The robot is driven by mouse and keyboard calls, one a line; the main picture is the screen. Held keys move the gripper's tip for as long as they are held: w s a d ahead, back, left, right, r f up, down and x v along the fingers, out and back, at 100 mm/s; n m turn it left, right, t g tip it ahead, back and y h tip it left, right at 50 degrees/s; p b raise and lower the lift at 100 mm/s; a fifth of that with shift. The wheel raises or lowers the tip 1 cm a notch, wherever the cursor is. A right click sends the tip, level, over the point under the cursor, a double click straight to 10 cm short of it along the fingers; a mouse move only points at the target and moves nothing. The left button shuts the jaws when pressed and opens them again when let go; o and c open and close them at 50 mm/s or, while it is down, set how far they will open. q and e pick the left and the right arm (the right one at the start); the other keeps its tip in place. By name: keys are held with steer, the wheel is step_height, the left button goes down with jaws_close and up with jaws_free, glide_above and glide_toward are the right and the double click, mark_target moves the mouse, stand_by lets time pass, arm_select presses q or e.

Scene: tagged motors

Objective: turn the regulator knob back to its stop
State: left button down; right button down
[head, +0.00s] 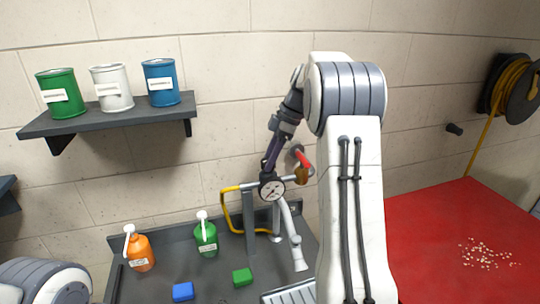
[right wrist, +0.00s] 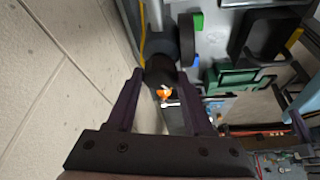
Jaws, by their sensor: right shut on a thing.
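The regulator's round white gauge (head: 272,188) with a dark rim sits on a pipe at the sink, in the middle of the head view. My right gripper (head: 270,168) reaches down from above to just over the gauge. In the right wrist view its two fingers (right wrist: 160,74) are on either side of a dark round knob (right wrist: 160,66), and it is shut on this knob. In the head view the gripper mostly hides the knob, so its turn position cannot be told. My left gripper is out of view; only part of the left arm shows at bottom left.
A red lever (head: 304,160) and a brass fitting (head: 301,176) sit close right of the gauge. A yellow hose (head: 226,214) hangs left. Orange (head: 140,252) and green (head: 206,238) bottles stand nearby. A shelf (head: 110,119) holds three cans. A red tabletop (head: 430,230) lies right.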

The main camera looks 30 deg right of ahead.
steer(key=n+g+p, duration=0.1)
steer(key=n, duration=0.1)
steer(key=n+g+p, duration=0.1)
steer(key=n+p, duration=0.1)
steer(key=n, duration=0.1)
steer(key=shift+w+r+n+y, duration=0.15)
steer(key=shift+w+n+y, duration=0.05)
steer(key=shift+n+y, duration=0.1)
steer(key=n+g+p, duration=0.2)
steer(key=n+p, duration=0.1)
steer(key=n, duration=0.1)
steer(key=shift+w+n+p, duration=0.1)
steer(key=shift+n+p, duration=0.25)
steer(key=shift+n, duration=0.05)
steer(key=shift+f, duration=0.2)
steer(key=shift+c, duration=1.4)
jaws_free()
